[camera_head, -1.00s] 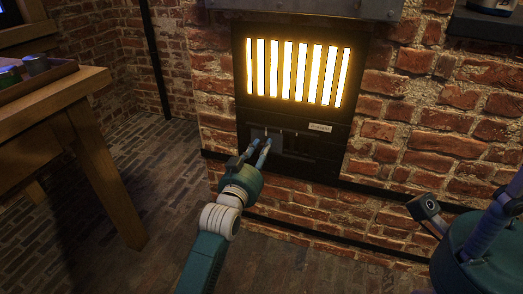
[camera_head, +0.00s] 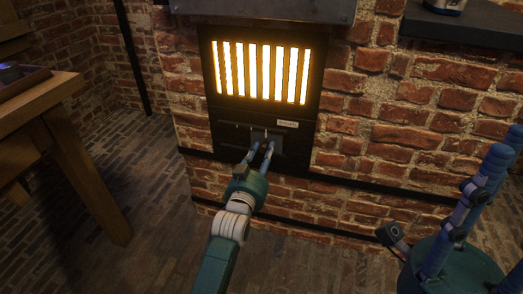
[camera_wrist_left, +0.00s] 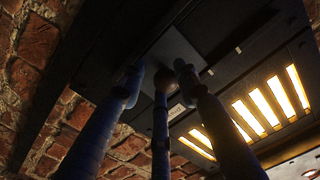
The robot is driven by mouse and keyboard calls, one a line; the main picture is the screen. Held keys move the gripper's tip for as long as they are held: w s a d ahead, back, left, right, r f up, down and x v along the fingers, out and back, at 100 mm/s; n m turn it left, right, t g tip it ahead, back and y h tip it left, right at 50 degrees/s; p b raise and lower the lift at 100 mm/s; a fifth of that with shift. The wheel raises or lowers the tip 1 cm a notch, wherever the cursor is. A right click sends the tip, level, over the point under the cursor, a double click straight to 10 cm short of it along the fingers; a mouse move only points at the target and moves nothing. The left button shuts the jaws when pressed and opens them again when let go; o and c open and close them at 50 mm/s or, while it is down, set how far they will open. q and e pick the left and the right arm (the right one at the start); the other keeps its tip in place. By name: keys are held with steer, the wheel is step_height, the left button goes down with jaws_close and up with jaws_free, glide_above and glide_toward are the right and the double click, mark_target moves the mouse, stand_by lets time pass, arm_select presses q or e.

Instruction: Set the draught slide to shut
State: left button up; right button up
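The draught slide (camera_head: 274,142) is a dark grey plate in the black panel below the glowing grate. It sits right of the middle of its track, with dark panel showing to its left. My left gripper (camera_head: 259,148) is at the slide's front, its fingers drawn together around where its knob sits. In the left wrist view the fingertips (camera_wrist_left: 160,74) meet close against the grey plate (camera_wrist_left: 176,48); the knob is mostly hidden between them. My right gripper (camera_head: 440,215) is at the lower right, fingers spread wide and empty.
The glowing grate (camera_head: 262,72) is just above the panel, with a small pale label (camera_head: 287,123) between them. A wooden table (camera_head: 70,120) stands at the left. A dark shelf (camera_head: 465,28) juts out at the upper right. The floor between table and hearth is clear.

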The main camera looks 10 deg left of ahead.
arm_select(q)
steer(key=shift+o, duration=0.8)
steer(key=shift+d+f, duration=0.1)
steer(key=shift+f, duration=0.15)
steer(key=shift+r, duration=0.2)
steer(key=s, duration=1.2)
steer(key=shift+a, duration=0.25)
steer(key=shift+r, duration=0.1)
